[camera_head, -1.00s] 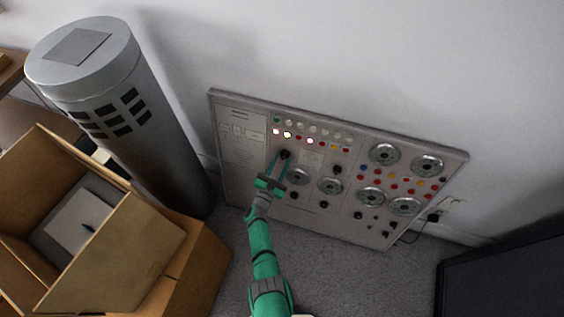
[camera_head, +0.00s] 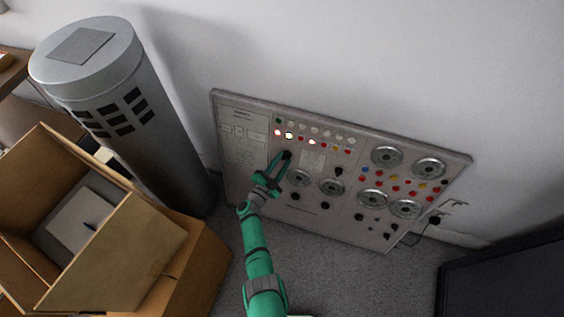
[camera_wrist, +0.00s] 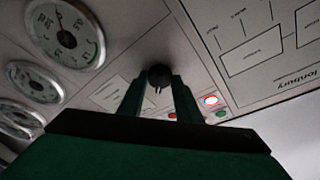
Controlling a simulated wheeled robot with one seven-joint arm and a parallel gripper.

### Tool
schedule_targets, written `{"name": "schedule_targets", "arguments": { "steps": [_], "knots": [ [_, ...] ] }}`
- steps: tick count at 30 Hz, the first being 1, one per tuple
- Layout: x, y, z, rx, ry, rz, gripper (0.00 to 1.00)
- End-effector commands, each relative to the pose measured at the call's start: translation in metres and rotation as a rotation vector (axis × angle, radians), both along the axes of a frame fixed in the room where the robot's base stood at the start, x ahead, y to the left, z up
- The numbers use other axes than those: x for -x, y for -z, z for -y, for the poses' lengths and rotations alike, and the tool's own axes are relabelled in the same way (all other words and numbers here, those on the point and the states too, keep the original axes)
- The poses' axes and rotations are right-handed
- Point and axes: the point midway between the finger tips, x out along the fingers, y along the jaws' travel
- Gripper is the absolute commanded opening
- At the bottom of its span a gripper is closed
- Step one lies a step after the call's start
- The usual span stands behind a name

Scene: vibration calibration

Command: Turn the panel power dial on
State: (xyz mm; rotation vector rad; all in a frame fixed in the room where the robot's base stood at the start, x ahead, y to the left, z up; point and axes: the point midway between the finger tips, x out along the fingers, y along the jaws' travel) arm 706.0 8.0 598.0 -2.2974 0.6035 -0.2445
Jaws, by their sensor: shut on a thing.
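The grey control panel (camera_head: 340,240) leans against the wall. It carries gauges, small coloured lights and black knobs. My gripper (camera_head: 286,158) reaches to its upper left part, and its fingers are shut on a black dial (camera_head: 287,154) below the rows of lights. In the wrist view the two fingers of my gripper (camera_wrist: 160,92) stand on either side of the round black dial (camera_wrist: 160,75). A red lit light (camera_wrist: 211,100) also shows in the wrist view.
A tall grey cylinder (camera_head: 150,150) stands left of the panel. Open cardboard boxes (camera_head: 130,250) lie at the lower left. A dark screen-like object (camera_head: 510,280) is at the lower right. Carpet (camera_head: 350,280) is free in front of the panel.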

Motion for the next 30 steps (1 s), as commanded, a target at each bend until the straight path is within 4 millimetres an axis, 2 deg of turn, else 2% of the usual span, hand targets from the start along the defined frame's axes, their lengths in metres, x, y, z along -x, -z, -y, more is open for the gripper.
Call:
{"name": "schedule_targets", "arguments": {
  "steps": [9, 10, 12, 23, 26, 30],
  "knots": [
    [0.000, 0.000, 0.002, -0.003, 0.004, 0.001, 0.09],
    [0.000, 0.000, 0.002, -0.002, 0.004, 0.000, 0.38],
    [0.000, 0.000, 0.002, -0.002, 0.004, 0.000, 0.49],
    [0.004, 0.001, -0.002, 0.000, 0.001, -0.001, 0.49],
    [0.013, 0.000, -0.008, 0.000, -0.001, 0.000, 0.49],
    [0.035, 0.001, -0.020, -0.001, -0.003, 0.000, 0.49]
  ]
}}
